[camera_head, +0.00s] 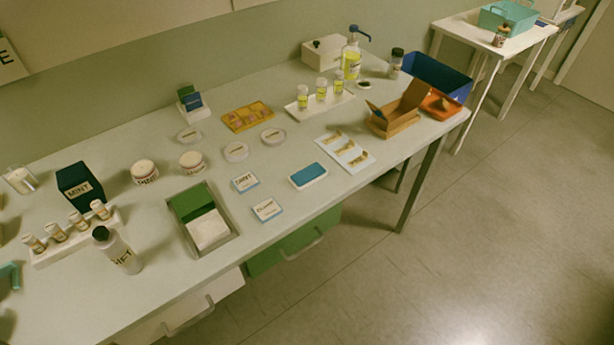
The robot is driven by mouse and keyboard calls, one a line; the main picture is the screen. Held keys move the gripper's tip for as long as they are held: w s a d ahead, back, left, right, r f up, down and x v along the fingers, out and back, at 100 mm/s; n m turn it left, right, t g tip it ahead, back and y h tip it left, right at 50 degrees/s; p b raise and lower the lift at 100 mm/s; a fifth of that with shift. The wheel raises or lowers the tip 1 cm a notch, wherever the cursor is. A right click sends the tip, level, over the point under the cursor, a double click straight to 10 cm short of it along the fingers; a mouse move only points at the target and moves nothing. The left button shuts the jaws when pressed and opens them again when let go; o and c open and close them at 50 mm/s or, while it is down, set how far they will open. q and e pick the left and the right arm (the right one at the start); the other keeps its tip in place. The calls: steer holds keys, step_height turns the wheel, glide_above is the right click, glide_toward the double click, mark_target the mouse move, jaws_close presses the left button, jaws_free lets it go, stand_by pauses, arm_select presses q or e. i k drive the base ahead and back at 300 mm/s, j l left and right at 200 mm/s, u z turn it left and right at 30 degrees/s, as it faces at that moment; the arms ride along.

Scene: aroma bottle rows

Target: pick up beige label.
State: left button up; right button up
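A white sheet (369,164) lies flat near the front edge, right of the table's middle. On it are several small beige-brown pieces in a row, and they look like the beige labels (346,147). They are too small to read or to see whether they are stuck down. No gripper can be made out in this view, and nothing covers the sheet.
An open cardboard box (398,119) stands just right of the sheet, with an orange tray (440,106) beyond. A blue-topped block (308,175) lies left of it. A green-and-white tray (228,243) and a capped bottle (117,250) are farther left.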

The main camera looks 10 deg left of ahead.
mark_target(348, 147)
steer(key=i+l, duration=0.9)
steer(key=l, duration=0.15)
